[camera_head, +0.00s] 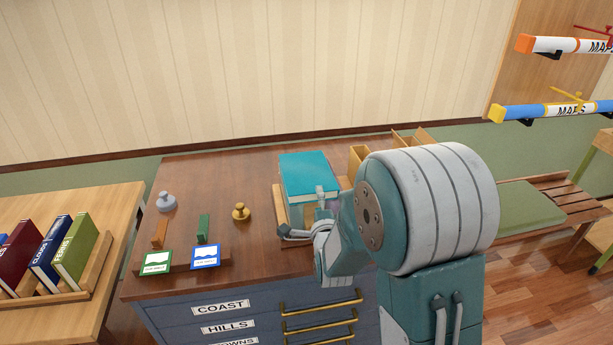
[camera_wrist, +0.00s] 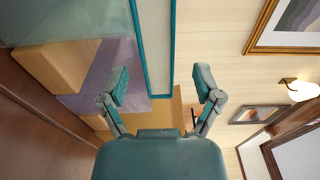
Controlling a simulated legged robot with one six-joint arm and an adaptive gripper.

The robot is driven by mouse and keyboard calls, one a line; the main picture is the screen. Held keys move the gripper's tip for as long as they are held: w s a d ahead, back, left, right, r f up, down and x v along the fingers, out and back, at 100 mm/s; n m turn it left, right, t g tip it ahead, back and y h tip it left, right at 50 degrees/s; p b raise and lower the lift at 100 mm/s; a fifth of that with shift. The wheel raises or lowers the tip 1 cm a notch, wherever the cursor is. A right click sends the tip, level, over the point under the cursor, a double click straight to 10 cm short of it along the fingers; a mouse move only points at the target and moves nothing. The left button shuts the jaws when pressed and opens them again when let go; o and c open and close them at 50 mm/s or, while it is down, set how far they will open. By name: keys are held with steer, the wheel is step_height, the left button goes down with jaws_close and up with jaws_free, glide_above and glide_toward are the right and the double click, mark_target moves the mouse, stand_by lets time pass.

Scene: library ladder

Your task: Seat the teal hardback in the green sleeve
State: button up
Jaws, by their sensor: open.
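The teal hardback (camera_head: 310,172) lies on a light wooden support (camera_head: 281,207) on the cabinet top. In the wrist view its teal cover edges and cream pages (camera_wrist: 155,45) point in between my fingers. My gripper (camera_head: 303,212) is open at the near end of the book. In the wrist view my gripper (camera_wrist: 162,80) has one finger on each side of the book end, with a visible gap on both sides. I cannot pick out a green sleeve in either view; my arm hides part of the cabinet top.
Light wooden blocks (camera_head: 358,158) stand just right of the book. A brass knob (camera_head: 241,212), a grey knob (camera_head: 166,202), a green block (camera_head: 203,228) and two picture cards (camera_head: 205,257) are to the left. A book rack (camera_head: 95,278) stands on the left table.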

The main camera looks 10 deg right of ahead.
mark_target(314, 186)
steer(key=w, duration=0.6)
steer(key=shift+w+d+f, duration=0.15)
steer(key=shift+w+f, duration=0.05)
steer(key=shift+w, duration=0.1)
jaws_close()
